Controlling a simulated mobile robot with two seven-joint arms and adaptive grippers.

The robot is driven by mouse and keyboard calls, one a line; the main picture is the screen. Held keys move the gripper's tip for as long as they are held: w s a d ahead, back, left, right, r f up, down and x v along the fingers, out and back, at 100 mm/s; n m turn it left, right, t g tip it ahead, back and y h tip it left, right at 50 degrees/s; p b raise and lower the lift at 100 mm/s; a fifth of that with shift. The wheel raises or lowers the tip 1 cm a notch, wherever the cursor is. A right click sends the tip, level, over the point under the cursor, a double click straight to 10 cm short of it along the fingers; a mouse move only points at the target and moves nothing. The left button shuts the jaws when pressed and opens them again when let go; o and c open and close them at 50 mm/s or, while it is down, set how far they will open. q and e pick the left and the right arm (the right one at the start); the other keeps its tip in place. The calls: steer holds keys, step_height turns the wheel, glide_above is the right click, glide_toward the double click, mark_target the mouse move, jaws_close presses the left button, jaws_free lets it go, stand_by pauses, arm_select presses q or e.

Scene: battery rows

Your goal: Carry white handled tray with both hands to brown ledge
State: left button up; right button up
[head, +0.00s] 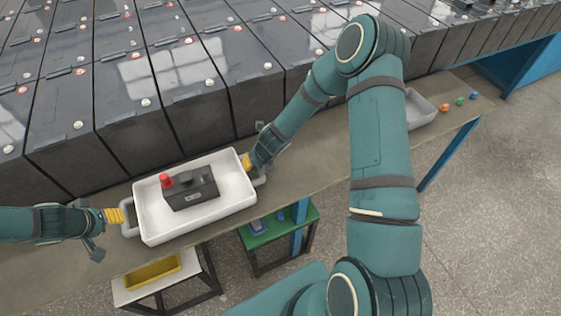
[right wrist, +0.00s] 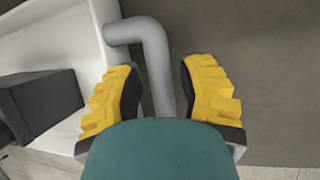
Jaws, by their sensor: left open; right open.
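The white handled tray (head: 152,227) sits on the brown ledge (head: 318,180) in front of the battery rows. It holds a dark box (head: 192,195) with a red knob on top. A grey handle stands out at each short end. My left gripper (head: 118,216) is open at the tray's left handle (head: 129,218). My right gripper (head: 250,163) is open at the right handle. In the right wrist view the yellow fingertips (right wrist: 163,95) stand on either side of the grey handle bar (right wrist: 157,62), apart from each other.
Large dark batteries (head: 185,85) line the back of the ledge. A grey tray (head: 418,108) and several small coloured pieces (head: 459,101) are at the right. Below the front edge stand a white-topped stool with a yellow tray (head: 153,273) and a green-topped stool (head: 265,236).

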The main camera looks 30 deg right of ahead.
steer(key=v, duration=1.1)
steer(key=shift+s+r, duration=0.15)
steer(key=shift+r, duration=0.1)
arm_select(q)
steer(key=shift+a, duration=0.1)
steer(key=shift+s+a+b, duration=0.2)
steer(key=shift+a, duration=1.25)
steer(key=shift+s+a+b, duration=0.2)
steer(key=shift+a, duration=1.25)
arm_select(e)
steer(key=shift+f, duration=0.4)
steer(key=shift+d, duration=0.1)
arm_select(q)
steer(key=shift+r, duration=0.2)
arm_select(e)
steer(key=shift+s+d, duration=0.2)
steer(key=shift+d, duration=0.75)
steer(key=shift+s+d, duration=0.2)
steer(key=shift+d, duration=0.8)
steer(key=shift+s+d, duration=0.2)
steer(key=shift+d, duration=0.75)
